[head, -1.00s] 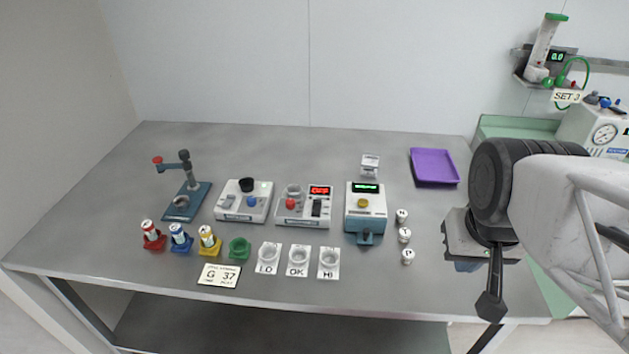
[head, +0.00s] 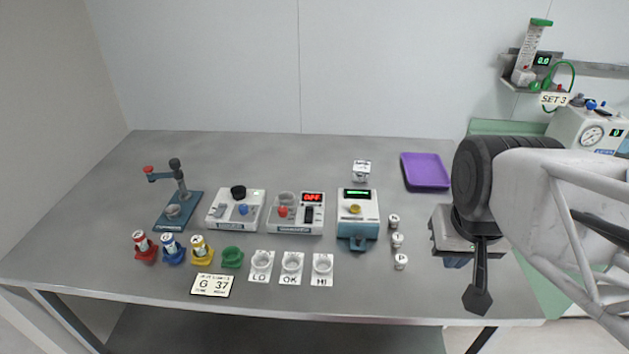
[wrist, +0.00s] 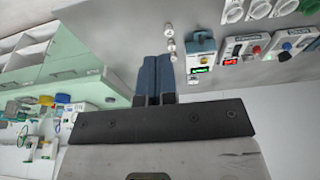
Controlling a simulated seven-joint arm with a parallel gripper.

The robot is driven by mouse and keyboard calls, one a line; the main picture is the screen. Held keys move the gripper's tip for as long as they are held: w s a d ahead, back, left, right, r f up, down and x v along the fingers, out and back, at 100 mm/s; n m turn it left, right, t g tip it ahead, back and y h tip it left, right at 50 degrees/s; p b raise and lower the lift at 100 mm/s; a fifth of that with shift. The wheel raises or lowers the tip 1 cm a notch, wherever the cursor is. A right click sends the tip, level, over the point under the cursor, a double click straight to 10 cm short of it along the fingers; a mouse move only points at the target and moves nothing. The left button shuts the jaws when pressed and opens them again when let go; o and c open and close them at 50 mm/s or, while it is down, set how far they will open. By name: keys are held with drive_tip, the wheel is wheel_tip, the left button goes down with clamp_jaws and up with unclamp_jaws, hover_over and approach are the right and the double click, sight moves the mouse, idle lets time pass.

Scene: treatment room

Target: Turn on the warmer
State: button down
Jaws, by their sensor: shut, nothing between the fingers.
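The likely warmer is a white and grey box (head: 295,228) in the middle of the table, with a small cup well, a red knob (head: 282,211), a dark rocker switch (head: 309,215) and a red display (head: 312,198) reading OFF. Its front label is too small to read. It also shows in the wrist view (wrist: 238,48), at the upper right. My gripper (head: 455,262) is over the table's right part, well to the right of the box and touching nothing visible. In the wrist view its two blue fingers (wrist: 157,60) are together and empty.
A teal device (head: 357,228) with a green display stands right of the box, then several small white pots (head: 397,240). A box with black and blue knobs (head: 235,210) stands left. Labelled cups (head: 292,263) line the front. A purple tray (head: 426,171) lies behind.

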drive_tip(key=w+a, duration=0.4)
drive_tip(key=w, duration=0.7)
drive_tip(key=w+a+f, duration=0.5)
drive_tip(key=w+a, duration=0.5)
drive_tip(key=w, duration=0.1)
drive_tip(key=w+a+f+t, duration=0.1)
drive_tip(key=w+a+f, duration=0.4)
drive_tip(key=w+a, duration=0.5)
drive_tip(key=shift+w+a+f, duration=0.2)
drive_tip(key=shift+w+a, duration=0.15)
drive_tip(key=shift+a, duration=0.1)
drive_tip(key=shift+f, duration=0.15)
approach(310, 206)
drive_tip(key=x, duration=0.5)
drive_tip(key=shift+w, duration=0.1)
drive_tip(key=shift+x, duration=1.1)
drive_tip(key=shift+f, duration=0.1)
